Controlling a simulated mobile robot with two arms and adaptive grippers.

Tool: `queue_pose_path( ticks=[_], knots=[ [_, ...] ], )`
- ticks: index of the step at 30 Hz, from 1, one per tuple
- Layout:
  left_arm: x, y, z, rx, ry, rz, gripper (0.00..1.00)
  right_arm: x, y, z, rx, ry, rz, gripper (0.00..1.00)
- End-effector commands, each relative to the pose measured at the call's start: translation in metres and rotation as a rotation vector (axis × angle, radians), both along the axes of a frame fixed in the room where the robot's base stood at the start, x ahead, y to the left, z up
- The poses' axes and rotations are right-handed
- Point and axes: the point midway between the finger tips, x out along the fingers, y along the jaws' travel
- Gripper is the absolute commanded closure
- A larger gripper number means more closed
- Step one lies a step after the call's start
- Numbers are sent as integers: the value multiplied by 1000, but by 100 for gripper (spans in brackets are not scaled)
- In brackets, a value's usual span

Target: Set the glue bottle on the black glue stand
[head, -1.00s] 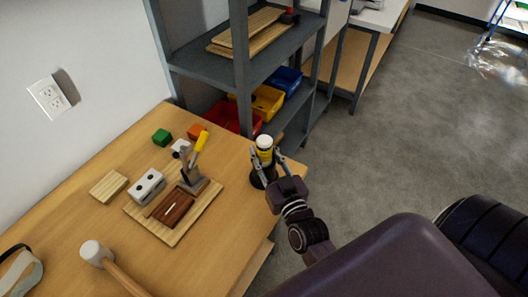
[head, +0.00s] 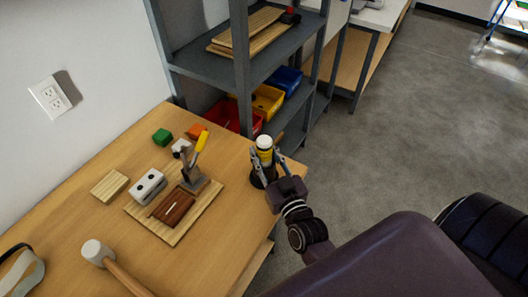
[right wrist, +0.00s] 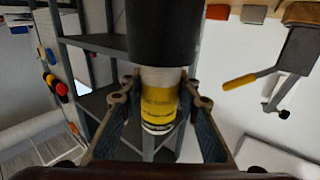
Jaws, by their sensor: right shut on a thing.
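The glue bottle (head: 264,144), with a white top and a yellow label, is upright at the table's right edge. The black glue stand (head: 257,180) shows just below it, partly hidden by my right gripper (head: 266,160). My right gripper is shut on the bottle, one finger on each side. In the right wrist view, which looks upside down, the bottle (right wrist: 159,104) is between the fingers (right wrist: 160,88). The black stand (right wrist: 163,30) adjoins its base there; I cannot tell if it bears the bottle's weight. My left gripper is not in view.
A wooden board (head: 178,232) with a toggle clamp (head: 193,172) and blocks lies left of the stand. A mallet (head: 98,252) lies at the front. A grey shelf (head: 243,75) with coloured bins stands behind. Open floor (head: 400,140) is to the right.

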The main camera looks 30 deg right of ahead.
Motion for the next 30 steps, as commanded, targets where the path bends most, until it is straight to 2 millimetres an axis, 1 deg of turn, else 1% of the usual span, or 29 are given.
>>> queue_pose_path(
  ticks=[14,30],
  knots=[
    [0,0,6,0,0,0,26,0,0,2,-1,-3,0,98],
    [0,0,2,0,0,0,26,0,0,-3,0,-2,0,98]
  ],
)
